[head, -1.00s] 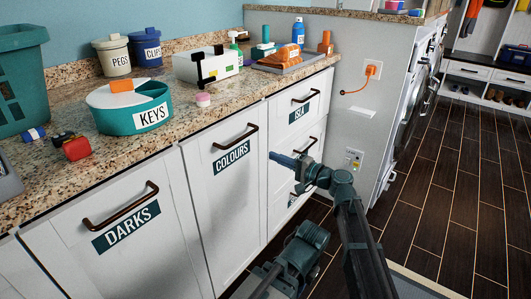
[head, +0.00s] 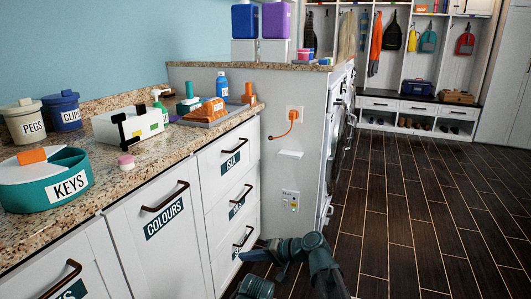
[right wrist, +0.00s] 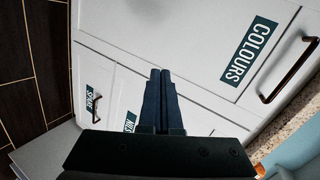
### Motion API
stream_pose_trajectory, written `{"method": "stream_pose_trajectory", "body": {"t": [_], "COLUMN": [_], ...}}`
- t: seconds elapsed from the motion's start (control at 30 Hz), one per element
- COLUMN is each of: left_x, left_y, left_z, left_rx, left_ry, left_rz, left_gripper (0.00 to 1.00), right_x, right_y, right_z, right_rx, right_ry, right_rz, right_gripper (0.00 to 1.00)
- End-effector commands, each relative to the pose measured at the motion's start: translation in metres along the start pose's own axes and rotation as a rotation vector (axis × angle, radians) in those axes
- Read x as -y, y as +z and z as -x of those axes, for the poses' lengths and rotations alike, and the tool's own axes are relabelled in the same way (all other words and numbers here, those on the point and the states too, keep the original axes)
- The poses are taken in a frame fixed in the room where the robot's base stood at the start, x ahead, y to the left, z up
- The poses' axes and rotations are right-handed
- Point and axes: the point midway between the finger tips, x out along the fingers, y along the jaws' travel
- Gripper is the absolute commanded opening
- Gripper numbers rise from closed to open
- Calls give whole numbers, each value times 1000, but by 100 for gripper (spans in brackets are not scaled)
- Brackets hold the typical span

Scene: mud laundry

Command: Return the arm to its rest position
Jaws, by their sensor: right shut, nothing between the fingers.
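My right gripper (head: 246,256) shows at the lower middle of the head view, its dark arm coming up from the bottom edge. It points left, in front of the lower drawers beside the COLOURS front (head: 160,222). In the right wrist view its two fingers (right wrist: 161,74) lie together, shut with nothing between them. White drawer and cabinet fronts fill the view beyond the fingertips, with the COLOURS label (right wrist: 249,50) at the upper right. The gap between fingertips and fronts is hard to judge. My left gripper is not in view.
The granite counter (head: 118,186) holds a teal KEYS tub (head: 50,184), PEGS (head: 24,122) and CLIPS (head: 63,111) pots, and a white box (head: 128,124). Bar handles stick out from the fronts. An orange plug (head: 293,115) is on the end panel. Dark floor (head: 430,215) at right is open.

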Motion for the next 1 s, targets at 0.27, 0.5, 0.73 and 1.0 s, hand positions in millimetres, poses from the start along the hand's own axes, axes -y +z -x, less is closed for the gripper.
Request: {"method": "stream_pose_trajectory", "body": {"t": [0.27,0.5,0.73,1.0], "left_x": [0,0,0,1], "left_y": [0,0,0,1], "left_z": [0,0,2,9], "left_rx": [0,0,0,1], "left_ry": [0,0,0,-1], "left_rz": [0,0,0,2], "left_gripper": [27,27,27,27], "right_x": [-132,-188,-213,-180], "right_y": [66,93,114,143], "right_z": [81,147,195,159], "right_rx": [114,175,228,352], "right_ry": [561,870,1083,1100], "right_rz": [122,142,150,267], "right_gripper": [0,0,0,0]}}
